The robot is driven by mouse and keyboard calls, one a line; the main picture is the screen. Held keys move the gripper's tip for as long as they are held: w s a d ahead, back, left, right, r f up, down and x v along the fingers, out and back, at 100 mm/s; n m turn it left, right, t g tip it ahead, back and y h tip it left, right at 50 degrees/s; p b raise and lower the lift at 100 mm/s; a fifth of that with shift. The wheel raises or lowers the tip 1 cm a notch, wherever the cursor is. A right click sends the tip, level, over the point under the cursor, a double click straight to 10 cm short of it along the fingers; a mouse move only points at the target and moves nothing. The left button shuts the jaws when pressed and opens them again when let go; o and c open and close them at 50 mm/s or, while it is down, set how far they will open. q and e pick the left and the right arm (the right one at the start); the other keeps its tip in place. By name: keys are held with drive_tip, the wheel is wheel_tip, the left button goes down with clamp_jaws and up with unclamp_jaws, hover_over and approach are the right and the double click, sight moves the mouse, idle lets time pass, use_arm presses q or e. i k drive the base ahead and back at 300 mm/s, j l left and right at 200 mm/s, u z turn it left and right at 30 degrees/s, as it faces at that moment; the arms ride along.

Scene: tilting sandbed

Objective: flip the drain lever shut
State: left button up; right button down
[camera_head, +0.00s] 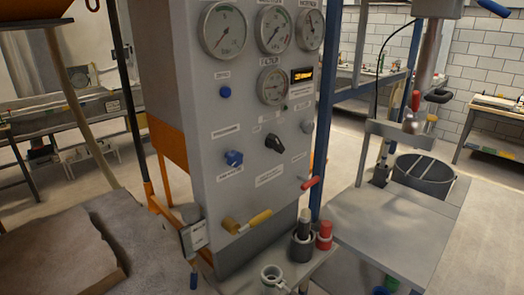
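A grey control panel stands upright in the middle of the head view. A lever with a yellow handle (258,218) and a brass-coloured fitting (231,225) sits low on its front, the handle pointing right and slightly up. A small red lever (310,183) sits higher, at the panel's right edge. The labels are too small to read, so I cannot tell which lever is the drain lever. Neither of my grippers is in view, and nothing touches either lever.
Gauges (273,29), blue knobs (233,158) and a black selector knob (274,144) are on the panel. Below it, a shelf holds a white cup-like fitting (272,277) and black and red cylinders (324,235). A grey table (385,225) stands right, a sandbed (60,255) left.

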sight(194, 276)
drive_tip(key=l+u, duration=0.1)
drive_tip(key=u, duration=0.3)
drive_tip(key=i+l+u, duration=0.1)
drive_tip(key=u, duration=0.3)
drive_tip(key=l+u, duration=0.2)
drive_tip(key=u, duration=0.2)
drive_tip(key=l+u, duration=0.15)
drive_tip(key=u, duration=0.25)
drive_tip(key=l+u, duration=0.15)
drive_tip(key=l, duration=0.4)
drive_tip(key=k+l+u, duration=0.2)
drive_tip(key=l, duration=0.4)
drive_tip(key=l+u, duration=0.15)
drive_tip(key=l, duration=0.4)
